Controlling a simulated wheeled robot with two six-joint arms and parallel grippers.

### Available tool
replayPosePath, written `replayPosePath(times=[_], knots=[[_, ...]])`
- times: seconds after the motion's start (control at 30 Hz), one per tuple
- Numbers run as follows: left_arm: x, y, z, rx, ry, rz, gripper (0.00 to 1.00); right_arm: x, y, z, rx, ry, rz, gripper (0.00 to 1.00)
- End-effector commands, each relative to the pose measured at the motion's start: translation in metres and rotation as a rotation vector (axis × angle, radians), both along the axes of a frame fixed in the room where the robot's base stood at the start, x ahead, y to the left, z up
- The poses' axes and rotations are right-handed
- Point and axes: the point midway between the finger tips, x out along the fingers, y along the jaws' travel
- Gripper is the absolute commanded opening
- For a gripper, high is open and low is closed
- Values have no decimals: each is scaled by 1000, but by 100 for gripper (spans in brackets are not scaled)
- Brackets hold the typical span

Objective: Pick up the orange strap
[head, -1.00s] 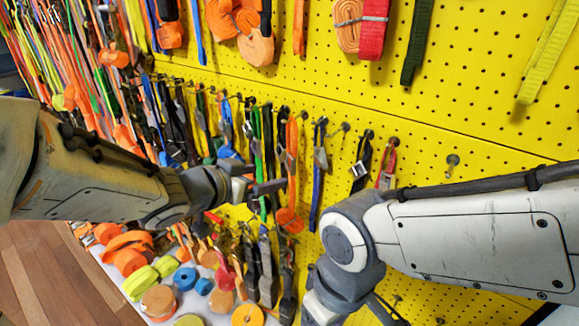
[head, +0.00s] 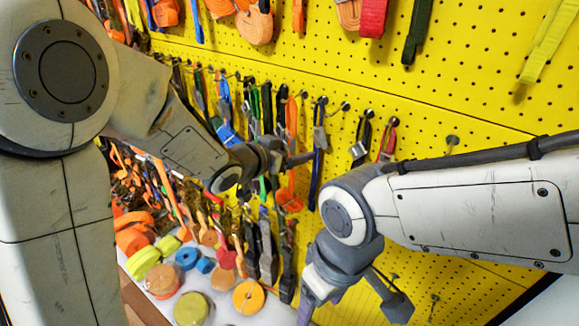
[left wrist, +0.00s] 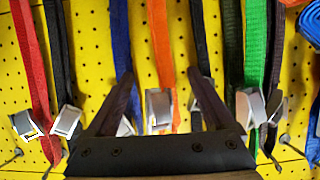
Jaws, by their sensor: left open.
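The orange strap (head: 292,125) hangs from a hook on the yellow pegboard, in a row of other straps. Its loose end shows below my left gripper (head: 286,157), which is in front of it and covers part of it. In the left wrist view the orange strap (left wrist: 160,50), with a metal buckle, lines up in the gap between the two dark fingers of my left gripper (left wrist: 160,95). The fingers are apart and hold nothing. How deep the strap sits between them I cannot tell. My right gripper (head: 350,295) is low in the head view, its jaw state unclear.
A blue strap (left wrist: 120,35) and a black strap (left wrist: 198,35) hang close on either side. A green strap (left wrist: 255,45) and red strap (left wrist: 30,60) are further out. Rolled straps lie on a white shelf (head: 220,308) below. Bare pegboard (head: 450,110) lies to the right.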

Motion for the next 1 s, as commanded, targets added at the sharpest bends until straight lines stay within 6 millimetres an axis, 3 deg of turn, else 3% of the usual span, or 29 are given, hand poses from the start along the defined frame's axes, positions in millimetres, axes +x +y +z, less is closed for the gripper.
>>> replayPosePath(times=[0.2, 0.27, 0.43, 0.8, 1.0], knots=[[1, -1, 0, 0, 0, 0, 87, 0, 0, 0, 0, 0, 0, 71], [1, -1, 0, 0, 0, 0, 68, 0, 0, 0, 0, 0, 0, 71], [1, 0, 0, 0, 0, 0, 3, 0, 0, 0, 0, 0, 0, 71], [1, 0, 1, 0, -1, 1, 0, 0, 0, 1, 0, 0, 0, 71], [1, -3, 11, -1, -1, -3, 0, 0, 0, 11, 0, 0, 1, 71]])
